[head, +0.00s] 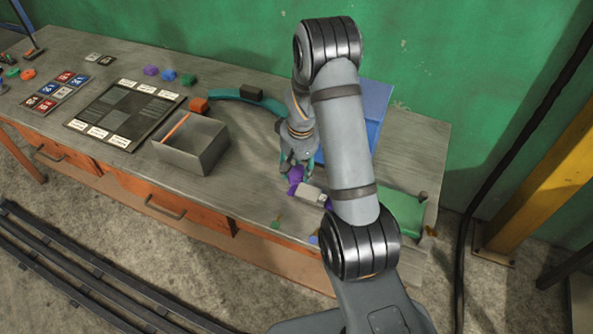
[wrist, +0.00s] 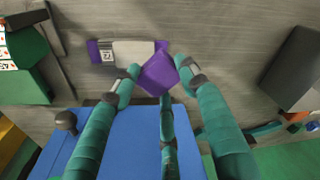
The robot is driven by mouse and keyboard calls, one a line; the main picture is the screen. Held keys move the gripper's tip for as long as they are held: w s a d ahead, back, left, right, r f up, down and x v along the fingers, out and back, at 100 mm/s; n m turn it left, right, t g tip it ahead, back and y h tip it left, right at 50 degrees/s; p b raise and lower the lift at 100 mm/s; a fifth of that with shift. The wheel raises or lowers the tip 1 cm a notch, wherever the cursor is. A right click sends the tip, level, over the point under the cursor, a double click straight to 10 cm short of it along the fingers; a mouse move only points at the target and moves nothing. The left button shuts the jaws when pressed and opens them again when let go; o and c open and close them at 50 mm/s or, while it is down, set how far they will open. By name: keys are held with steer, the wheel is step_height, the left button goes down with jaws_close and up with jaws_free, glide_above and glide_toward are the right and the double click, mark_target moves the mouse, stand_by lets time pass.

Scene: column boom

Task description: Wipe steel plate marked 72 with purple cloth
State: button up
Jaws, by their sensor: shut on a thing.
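The steel plate (head: 312,194) lies on the bench near its front edge; the wrist view shows the plate (wrist: 132,52) with a small label reading 72 at its left end. A purple piece (wrist: 93,52) shows at the plate's left end and along its edge. My gripper (head: 297,168) is shut on the purple cloth (head: 295,179). In the wrist view the cloth (wrist: 157,76) is bunched between the teal fingers, beside the plate's right end and covering its corner. I cannot tell whether the cloth touches the plate.
A blue panel (head: 373,108) lies behind my gripper, and a green tray (head: 405,213) is to the right. An open grey box (head: 190,155) stands to the left. A dark board (head: 125,112) and several coloured lumps lie farther left. Small bits lie near the front edge.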

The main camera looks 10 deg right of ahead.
steer(key=shift+r+p, duration=0.7)
steer(key=shift+r, duration=0.75)
